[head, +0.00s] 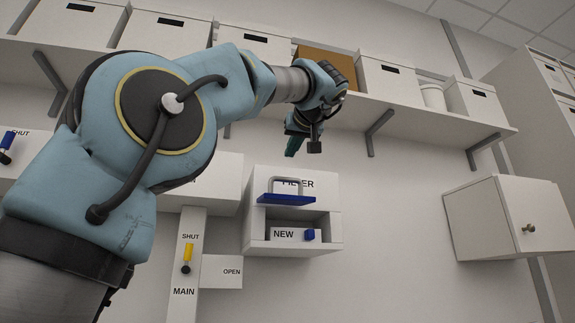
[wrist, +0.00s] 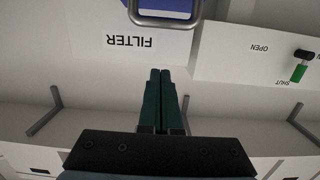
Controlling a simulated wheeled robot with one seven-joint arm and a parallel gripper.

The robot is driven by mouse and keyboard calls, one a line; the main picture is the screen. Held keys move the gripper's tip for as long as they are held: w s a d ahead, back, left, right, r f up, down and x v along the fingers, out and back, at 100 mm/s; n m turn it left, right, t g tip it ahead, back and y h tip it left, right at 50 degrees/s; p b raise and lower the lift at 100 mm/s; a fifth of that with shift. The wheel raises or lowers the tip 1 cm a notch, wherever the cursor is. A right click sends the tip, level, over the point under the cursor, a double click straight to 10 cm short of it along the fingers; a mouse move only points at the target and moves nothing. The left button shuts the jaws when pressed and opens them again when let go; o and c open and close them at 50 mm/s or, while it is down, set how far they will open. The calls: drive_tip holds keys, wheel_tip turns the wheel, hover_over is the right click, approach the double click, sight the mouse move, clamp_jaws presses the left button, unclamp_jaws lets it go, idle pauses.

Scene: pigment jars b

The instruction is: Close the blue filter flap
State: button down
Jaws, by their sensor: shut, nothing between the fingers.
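The blue filter flap (head: 287,198) sticks out from the white filter box (head: 250,228), with a grey loop handle (head: 287,182) on it. The compartment below it is uncovered, so the flap stands open. Inside is a white block marked NEW (head: 284,235) with a blue end. My gripper (head: 292,154) is above the box, apart from the flap, its teal fingers pointing down. In the wrist view, the fingers (wrist: 160,74) are together and empty. The flap (wrist: 178,5) and handle (wrist: 166,22) show at the top edge, beyond the upside-down FILTER label.
A shelf of white boxes (head: 393,84) runs behind and above my gripper. Left of the filter box is a yellow MAIN lever (head: 187,254) near SHUT. A white cabinet (head: 490,220) hangs at right. Bare wall lies between it and the filter box.

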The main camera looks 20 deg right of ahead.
sight(286, 179)
drive_tip(key=w+p, duration=0.1)
drive_tip(key=w, duration=0.2)
drive_tip(key=w+p, duration=0.1)
drive_tip(key=w, duration=0.1)
drive_tip(key=shift+w+d+f+p, duration=0.1)
drive_tip(key=shift+w+d+p, duration=0.2)
drive_tip(key=shift+p, duration=0.05)
drive_tip(key=shift+s+f+b, duration=0.35)
drive_tip(key=shift+s+f, duration=0.4)
drive_tip(key=shift+f, duration=0.35)
drive_tip(key=shift+s+a+f, duration=0.1)
drive_tip(key=shift+s+f, duration=0.2)
drive_tip(key=shift+f, duration=0.6)
drive_tip(key=shift+f, duration=0.1)
drive_tip(key=shift+s+f+b, duration=0.1)
drive_tip(key=shift+f+b, duration=0.2)
drive_tip(key=shift+b, duration=0.95)
